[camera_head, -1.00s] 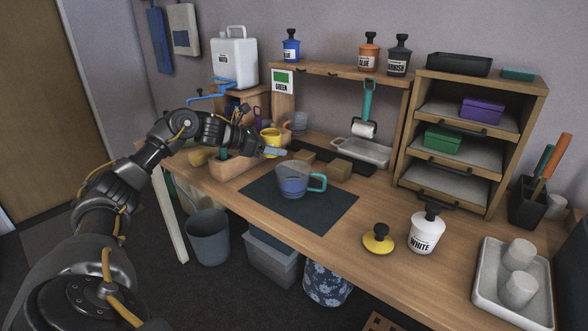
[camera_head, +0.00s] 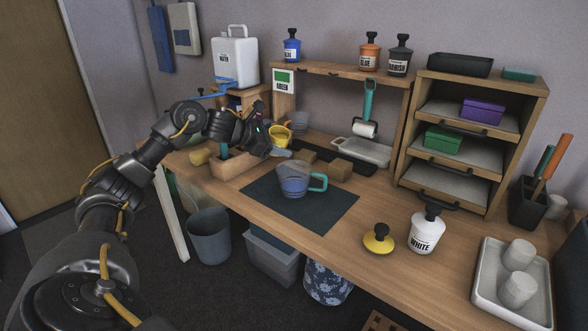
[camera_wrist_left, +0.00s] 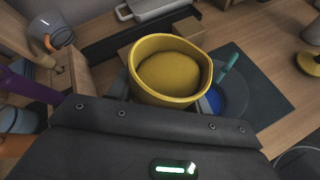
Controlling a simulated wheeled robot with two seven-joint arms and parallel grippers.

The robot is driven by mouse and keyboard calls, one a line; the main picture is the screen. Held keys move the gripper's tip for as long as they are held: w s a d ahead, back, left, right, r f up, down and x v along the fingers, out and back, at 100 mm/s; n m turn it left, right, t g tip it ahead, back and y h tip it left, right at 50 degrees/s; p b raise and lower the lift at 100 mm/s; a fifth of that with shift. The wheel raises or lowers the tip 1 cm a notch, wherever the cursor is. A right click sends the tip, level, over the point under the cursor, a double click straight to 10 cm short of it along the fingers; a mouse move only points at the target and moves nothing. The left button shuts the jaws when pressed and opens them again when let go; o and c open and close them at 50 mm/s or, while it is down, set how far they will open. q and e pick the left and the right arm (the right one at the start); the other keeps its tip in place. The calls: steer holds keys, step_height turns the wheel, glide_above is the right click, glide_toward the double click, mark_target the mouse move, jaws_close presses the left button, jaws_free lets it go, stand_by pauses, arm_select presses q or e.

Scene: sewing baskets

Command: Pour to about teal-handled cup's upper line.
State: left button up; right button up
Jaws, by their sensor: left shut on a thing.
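The teal-handled cup (camera_head: 293,183) is clear with blue in its lower part and stands upright on a dark mat. In the left wrist view its teal handle (camera_wrist_left: 229,62) and blue inside (camera_wrist_left: 214,98) show partly behind the yellow cup. My left gripper (camera_head: 276,150) is shut on the yellow cup (camera_head: 281,134), behind and left of the teal-handled cup. The yellow cup (camera_wrist_left: 165,95) looks roughly upright in the left wrist view, with yellow contents (camera_wrist_left: 169,75) inside. The line on the teal-handled cup cannot be made out. My right gripper is not in view.
The dark mat (camera_head: 325,211) is clear around the cup. Wooden blocks (camera_head: 341,169) sit behind it and a wooden caddy (camera_head: 232,167) to its left. A white bottle (camera_head: 426,232) and a yellow-based stamp (camera_head: 379,243) stand to the right.

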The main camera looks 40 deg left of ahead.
arm_select(q)
steer(key=shift+d+r, duration=0.15)
steer(key=shift+d, duration=0.05)
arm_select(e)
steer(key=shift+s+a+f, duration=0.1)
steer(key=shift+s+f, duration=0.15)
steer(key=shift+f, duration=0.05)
arm_select(q)
steer(key=shift+d+r+m+y, duration=0.1)
steer(key=shift+d+m+y, duration=0.05)
steer(key=shift+m+y, duration=0.15)
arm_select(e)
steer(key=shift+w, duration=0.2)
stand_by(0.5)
arm_select(q)
steer(key=shift+d+r, duration=0.15)
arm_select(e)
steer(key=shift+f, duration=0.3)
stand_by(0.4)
arm_select(q)
steer(key=shift+d, duration=0.1)
